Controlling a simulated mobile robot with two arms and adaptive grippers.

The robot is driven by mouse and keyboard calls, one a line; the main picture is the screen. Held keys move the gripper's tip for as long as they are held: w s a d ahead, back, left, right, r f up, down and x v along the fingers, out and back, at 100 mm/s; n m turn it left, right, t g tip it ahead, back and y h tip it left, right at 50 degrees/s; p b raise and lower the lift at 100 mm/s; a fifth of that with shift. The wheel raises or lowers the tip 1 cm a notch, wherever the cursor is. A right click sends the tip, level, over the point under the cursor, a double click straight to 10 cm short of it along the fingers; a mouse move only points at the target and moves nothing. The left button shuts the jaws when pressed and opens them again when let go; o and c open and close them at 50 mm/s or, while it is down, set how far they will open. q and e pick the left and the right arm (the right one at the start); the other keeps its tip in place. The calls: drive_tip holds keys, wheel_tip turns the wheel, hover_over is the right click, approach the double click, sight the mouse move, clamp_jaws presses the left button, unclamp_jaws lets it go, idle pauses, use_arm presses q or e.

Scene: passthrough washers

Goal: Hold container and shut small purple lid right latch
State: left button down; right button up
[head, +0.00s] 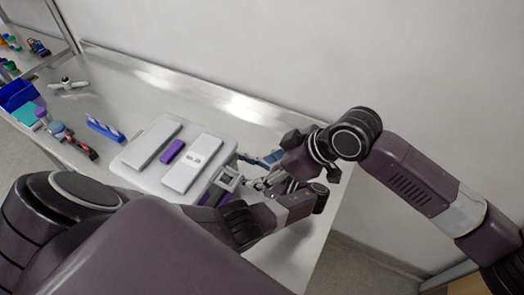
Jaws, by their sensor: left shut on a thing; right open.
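The white container (128,165) stands on the metal table, with two pale lids (153,142) on its top. The small purple lid (172,151) lies between them and looks flat. My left gripper (222,185) is at the container's right side, shut on what appears to be its edge; the exact contact is partly hidden. My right gripper (268,181) is open, to the right of the container and close to my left wrist. It is apart from the purple lid. The lid's right latch is too small to make out.
A blue and white piece (105,129) lies left of the container. Several small coloured items and a blue bin (18,95) are at the table's left. A white three-armed part (68,84) lies at the back left. A wall stands behind; the table's back strip is clear.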

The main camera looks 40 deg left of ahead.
sight(237, 184)
drive_tip(key=shift+a+r, duration=0.25)
drive_tip(key=shift+r, duration=0.05)
drive_tip(key=shift+c, duration=1.3)
drive_tip(key=a+r+h, duration=0.2)
drive_tip(key=r, duration=0.2)
drive_tip(key=shift+s+a+r+h, duration=0.1)
drive_tip(key=shift+s+a+h, duration=0.05)
drive_tip(key=shift+a+h, duration=0.25)
drive_tip(key=c, duration=1)
drive_tip(key=shift+s+a+r+h, duration=0.15)
drive_tip(key=shift+s+r+h, duration=0.05)
drive_tip(key=shift+r+h, duration=0.2)
clamp_jaws()
drive_tip(key=x, duration=1.3)
drive_tip(key=shift+w+d+f, duration=0.25)
drive_tip(key=shift+d+f, duration=0.05)
drive_tip(key=shift+f, duration=0.15)
drive_tip(key=shift+d+f+y, duration=0.1)
drive_tip(key=shift+f+y, duration=0.35)
drive_tip(key=shift+y, duration=0.25)
drive_tip(key=shift+d+f+y, duration=0.2)
drive_tip(key=shift+y, duration=0.5)
drive_tip(key=shift+w+f, duration=0.1)
drive_tip(key=shift+f, duration=0.3)
drive_tip(key=shift+d+r, duration=0.1)
